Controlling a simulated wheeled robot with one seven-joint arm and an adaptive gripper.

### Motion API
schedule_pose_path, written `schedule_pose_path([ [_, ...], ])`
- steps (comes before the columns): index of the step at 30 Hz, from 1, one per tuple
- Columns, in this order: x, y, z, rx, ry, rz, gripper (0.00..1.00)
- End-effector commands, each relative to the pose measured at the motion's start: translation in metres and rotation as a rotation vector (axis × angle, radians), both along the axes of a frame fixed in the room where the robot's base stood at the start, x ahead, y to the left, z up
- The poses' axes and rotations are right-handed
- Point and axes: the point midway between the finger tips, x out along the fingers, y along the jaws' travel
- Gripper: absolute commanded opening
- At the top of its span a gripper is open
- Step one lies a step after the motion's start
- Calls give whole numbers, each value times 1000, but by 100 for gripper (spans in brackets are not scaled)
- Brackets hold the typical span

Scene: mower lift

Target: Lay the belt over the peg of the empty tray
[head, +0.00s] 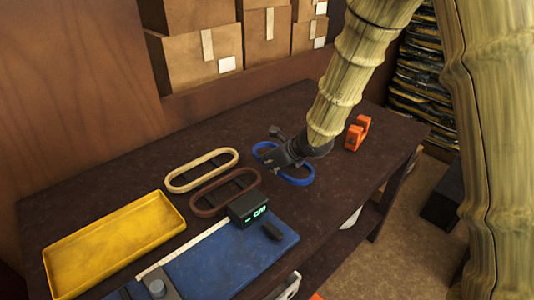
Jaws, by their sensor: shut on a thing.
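A blue oval loop (299,181), which looks like the belt, is on or just above the dark tabletop right of centre. My gripper (272,161) is over its left part, pointing down, and seems shut on it; the fingers partly hide the grip. A pale beige oval loop (182,187) and a brown oval loop (202,210) lie to the left, each around a dark piece. A yellow rectangular tray (115,243) at the left is empty. I cannot make out a peg in it.
A blue mat (235,262) with a small black display box (248,207) lies at the front. Orange blocks (356,133) stand right of my gripper. Cardboard boxes (197,45) line the back. Bare tabletop (110,170) shows at the back left.

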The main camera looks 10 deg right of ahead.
Motion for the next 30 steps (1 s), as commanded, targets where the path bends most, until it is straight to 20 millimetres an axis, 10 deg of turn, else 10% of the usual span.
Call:
schedule_pose_path([
  [10, 55, -1, -4, 2, 0, -1, 0],
  [30, 69, -1, -41, 0, 0, 0, 0],
])
